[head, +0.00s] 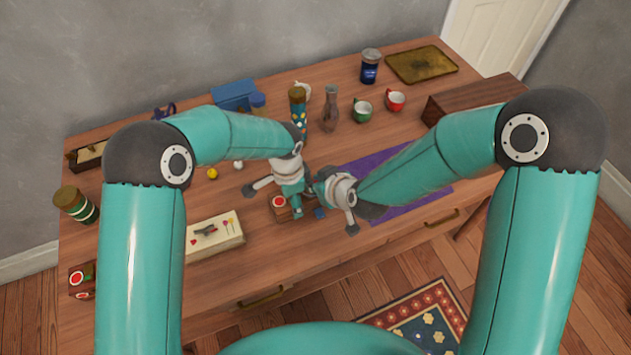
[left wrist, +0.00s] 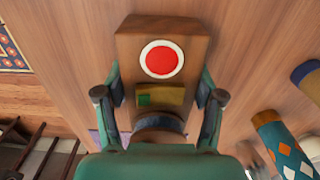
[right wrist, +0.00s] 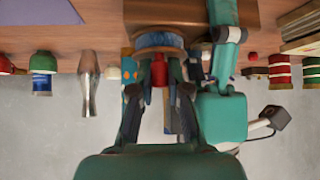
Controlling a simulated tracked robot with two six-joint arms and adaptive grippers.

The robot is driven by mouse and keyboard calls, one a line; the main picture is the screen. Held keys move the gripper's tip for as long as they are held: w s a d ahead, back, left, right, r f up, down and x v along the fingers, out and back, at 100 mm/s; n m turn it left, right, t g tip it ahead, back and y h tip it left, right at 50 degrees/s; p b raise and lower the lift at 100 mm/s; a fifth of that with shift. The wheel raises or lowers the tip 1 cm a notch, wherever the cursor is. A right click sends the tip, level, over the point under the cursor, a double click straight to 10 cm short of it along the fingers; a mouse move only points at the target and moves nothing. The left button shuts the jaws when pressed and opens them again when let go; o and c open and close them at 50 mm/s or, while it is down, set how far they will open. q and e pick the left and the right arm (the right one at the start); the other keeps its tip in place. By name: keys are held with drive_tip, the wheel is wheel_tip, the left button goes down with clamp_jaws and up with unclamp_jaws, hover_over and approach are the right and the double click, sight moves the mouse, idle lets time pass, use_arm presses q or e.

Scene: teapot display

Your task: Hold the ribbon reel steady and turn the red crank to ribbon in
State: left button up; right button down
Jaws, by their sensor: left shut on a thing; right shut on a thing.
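The ribbon reel is a wooden block with a white-ringed red disc (head: 279,202) near the table's front edge. In the left wrist view its brown body (left wrist: 160,28) shows the red disc and a brass-coloured plate with a green patch. My left gripper (left wrist: 160,97) is shut on it, one finger on each side. In the right wrist view a blue ring (right wrist: 158,40) shows on the reel's side. The red crank's knob (right wrist: 158,73) sits between the fingertips of my right gripper (right wrist: 159,75), which is shut on it. In the head view my right gripper (head: 328,197) hides the crank.
A purple cloth (head: 425,193) lies right of the reel, under my right arm. A cream box (head: 215,240) stands to the left. A patterned cylinder (head: 297,105), a grey vase (head: 330,112) and green (head: 362,113) and red (head: 396,102) cups stand behind.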

drive_tip(key=c, duration=1.1)
unclamp_jaws()
drive_tip(key=shift+n+y, duration=0.3)
drive_tip(key=shift+n, duration=0.2)
drive_tip(key=shift+w+d+n+g+y, duration=0.25)
drive_tip(key=shift+n+g+y, duration=0.35)
drive_tip(key=shift+n, duration=0.3)
drive_tip(key=v, duration=1.2)
drive_tip(key=w+d+h, duration=0.1)
drive_tip(key=w, duration=0.4)
drive_tip(key=w+d+h, duration=0.1)
drive_tip(key=w+h, duration=0.1)
drive_tip(key=w, duration=0.3)
drive_tip(key=w+d+g+h, duration=0.1)
drive_tip(key=w, duration=0.5)
drive_tip(key=shift+d+h, duration=0.15)
drive_tip(key=shift+h, duration=0.25)
